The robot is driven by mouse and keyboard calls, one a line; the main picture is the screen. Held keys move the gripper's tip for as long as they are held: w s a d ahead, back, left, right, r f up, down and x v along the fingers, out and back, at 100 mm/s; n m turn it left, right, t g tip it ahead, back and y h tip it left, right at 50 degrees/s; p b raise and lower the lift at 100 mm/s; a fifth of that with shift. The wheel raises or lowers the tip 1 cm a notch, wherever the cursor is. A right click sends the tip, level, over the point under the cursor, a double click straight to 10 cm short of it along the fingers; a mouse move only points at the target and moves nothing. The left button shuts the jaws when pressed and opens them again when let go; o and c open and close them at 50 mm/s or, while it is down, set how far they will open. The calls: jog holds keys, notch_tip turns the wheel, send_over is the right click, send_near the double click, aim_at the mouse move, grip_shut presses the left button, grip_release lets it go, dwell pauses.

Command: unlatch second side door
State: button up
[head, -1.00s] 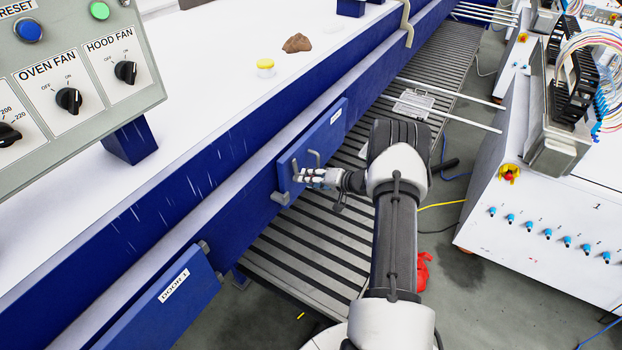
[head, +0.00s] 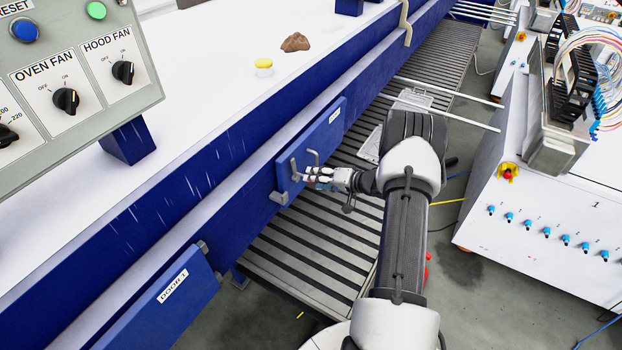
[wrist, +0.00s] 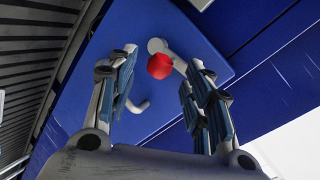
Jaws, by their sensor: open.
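The second side door (head: 325,137) is a blue panel on the side of the long machine, with a white label whose text is too small to read. It looks closed. Two grey bent metal pieces, an upper one (head: 313,156) and a left one (head: 294,170), stand out from its near end. In the wrist view, a grey lever (wrist: 157,46) with a red knob (wrist: 160,66) appears between my fingers, and a grey hook (wrist: 137,106) lies lower left. My gripper (head: 311,176) is open just right of these pieces and holds nothing. Contact is unclear.
Door 1 (head: 164,297) is at lower left with its own label. A control panel (head: 70,75) stands at upper left. A slatted grey platform (head: 300,255) runs beneath the doors. A white cabinet (head: 540,220) with blue fittings stands at right, leaving floor between.

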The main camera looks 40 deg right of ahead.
jog(key=v, duration=0.8)
